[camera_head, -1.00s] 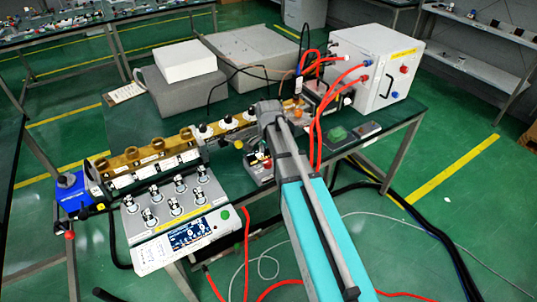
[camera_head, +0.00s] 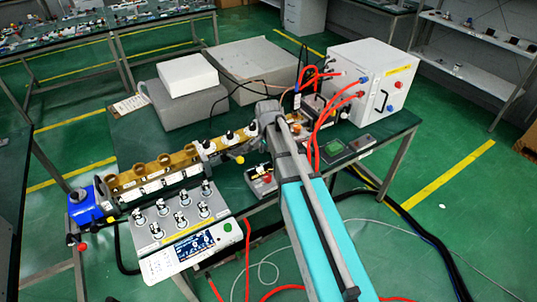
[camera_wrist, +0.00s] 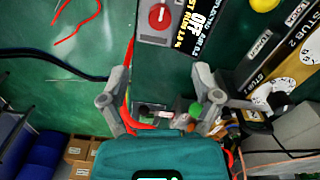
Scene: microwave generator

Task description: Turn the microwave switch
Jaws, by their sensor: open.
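The switch is a red rotary knob (camera_wrist: 159,16) on a grey box, beside a black label reading OFF, at the top of the wrist view. In the head view a small grey switch box (camera_head: 262,181) with a red part stands at the table's front edge, left of my arm. My gripper (camera_wrist: 160,76) is open and empty, with its two fingers spread wide. The knob lies beyond the fingertips, roughly centred between them and apart from them.
A grey control panel (camera_head: 182,222) with several knobs and a screen is left of the switch box. The brass waveguide (camera_head: 150,174) runs behind it. A white cabinet (camera_head: 350,80) with red hoses (camera_head: 324,118) stands at the right. Hoses and cables lie on the floor.

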